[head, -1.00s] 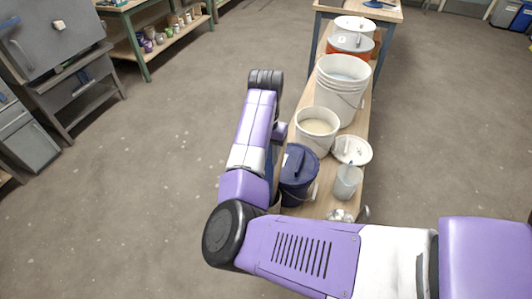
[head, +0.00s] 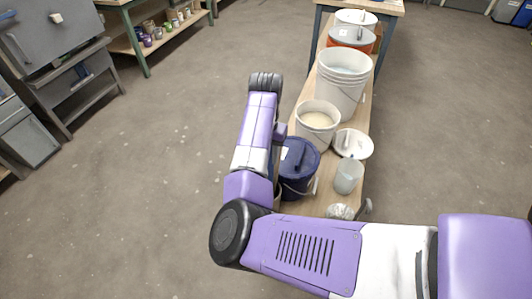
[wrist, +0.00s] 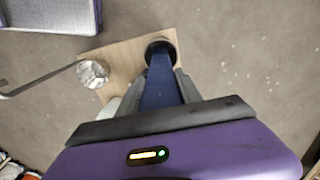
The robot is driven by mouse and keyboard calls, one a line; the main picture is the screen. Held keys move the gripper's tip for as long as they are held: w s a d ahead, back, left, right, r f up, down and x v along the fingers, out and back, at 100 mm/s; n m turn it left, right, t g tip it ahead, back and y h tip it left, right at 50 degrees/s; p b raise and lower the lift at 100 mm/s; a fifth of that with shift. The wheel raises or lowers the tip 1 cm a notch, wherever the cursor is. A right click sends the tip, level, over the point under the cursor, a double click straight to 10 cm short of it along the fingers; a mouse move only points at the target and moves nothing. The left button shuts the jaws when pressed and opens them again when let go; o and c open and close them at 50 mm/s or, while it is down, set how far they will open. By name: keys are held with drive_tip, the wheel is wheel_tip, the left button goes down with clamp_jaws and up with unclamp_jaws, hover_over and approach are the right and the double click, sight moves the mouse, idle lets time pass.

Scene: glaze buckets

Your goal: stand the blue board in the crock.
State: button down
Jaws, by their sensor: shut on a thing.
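In the wrist view my gripper (wrist: 162,92) is shut on the blue board (wrist: 160,82). The board points away from the camera. Its far end meets the dark round mouth of the crock (wrist: 161,45) near the bench's end. I cannot tell how far inside the mouth the board's end is. In the head view my arm covers the gripper and most of that spot, so the board and crock do not show clearly there.
The narrow wooden bench (head: 318,203) carries a dark blue lidded bucket (head: 298,168), a cream-filled bucket (head: 317,122), a tall white bucket (head: 342,80), a translucent cup (head: 348,177) and a crumpled silvery thing (head: 340,211). Open floor lies to both sides.

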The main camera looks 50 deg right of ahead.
drive_tip(key=shift+f, duration=0.35)
drive_tip(key=c, duration=0.7)
unclamp_jaws()
drive_tip(key=shift+c, duration=0.5)
drive_tip(key=shift+r+b, duration=0.25)
drive_tip(key=shift+b, duration=0.1)
idle(0.5)
drive_tip(key=shift+r, duration=0.15)
